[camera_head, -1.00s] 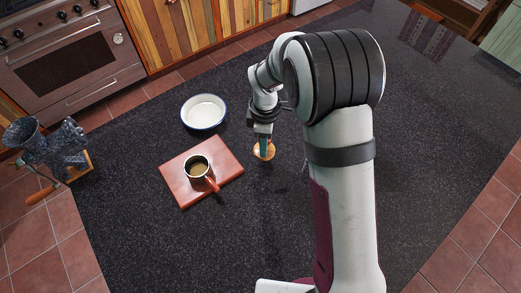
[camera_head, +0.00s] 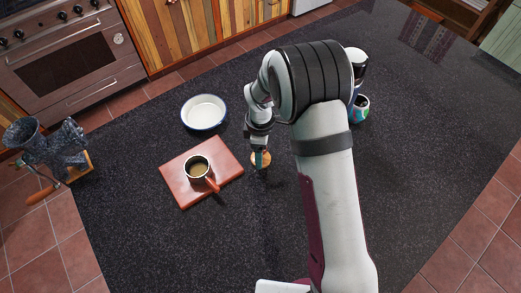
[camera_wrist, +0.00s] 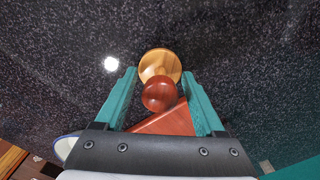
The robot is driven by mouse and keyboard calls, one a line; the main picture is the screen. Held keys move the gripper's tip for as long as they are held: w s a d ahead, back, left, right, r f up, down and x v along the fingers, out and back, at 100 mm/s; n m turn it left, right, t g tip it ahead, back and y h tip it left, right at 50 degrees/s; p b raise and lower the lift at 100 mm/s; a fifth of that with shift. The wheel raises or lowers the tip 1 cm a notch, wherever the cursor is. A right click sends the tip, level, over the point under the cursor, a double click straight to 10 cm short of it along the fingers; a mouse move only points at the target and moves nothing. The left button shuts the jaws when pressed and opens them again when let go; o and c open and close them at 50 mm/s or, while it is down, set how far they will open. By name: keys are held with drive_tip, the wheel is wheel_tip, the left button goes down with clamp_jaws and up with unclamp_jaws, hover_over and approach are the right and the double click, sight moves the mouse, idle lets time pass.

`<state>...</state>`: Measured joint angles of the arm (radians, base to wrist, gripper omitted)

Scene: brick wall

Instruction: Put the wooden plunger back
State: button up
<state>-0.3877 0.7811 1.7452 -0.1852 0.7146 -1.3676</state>
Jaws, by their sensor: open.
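The wooden plunger (camera_head: 261,159) has a pale round wooden disc and a red-brown ball knob. In the wrist view the plunger (camera_wrist: 160,62) shows knob towards me, between the finger ends. My gripper (camera_head: 260,150) is over it in the head view and partly covers it. In the wrist view both teal fingers of my gripper (camera_wrist: 159,80) stand apart, one on each side of the knob, with gaps visible. Whether the disc rests on the counter is hard to tell.
A red-brown board (camera_head: 178,183) with a mug of brown liquid (camera_head: 197,167) lies to the left. A white bowl (camera_head: 203,111) is behind it. A patterned cup (camera_head: 360,107) and a black-and-white object (camera_head: 357,62) show behind my arm. A grinder (camera_head: 55,150) stands far left.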

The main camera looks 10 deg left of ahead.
wheel_tip(320, 180, up, 11)
drive_tip(key=shift+r, duration=0.65)
drive_tip(key=shift+s+d+r, duration=0.1)
drive_tip(key=shift+d+r, duration=0.05)
drive_tip(key=s+d+r+m, duration=0.6)
drive_tip(key=m, duration=0.1)
drive_tip(key=s+d+m+y, duration=0.1)
drive_tip(key=s+d+m, duration=0.2)
drive_tip(key=s+m, duration=0.5)
drive_tip(key=s+d+r+m, duration=0.1)
drive_tip(key=s+d+m, duration=0.2)
drive_tip(key=s+m, duration=0.5)
drive_tip(key=s, duration=0.3)
drive_tip(key=shift+s+r+m+y, duration=0.3)
drive_tip(key=shift+s+y, duration=0.1)
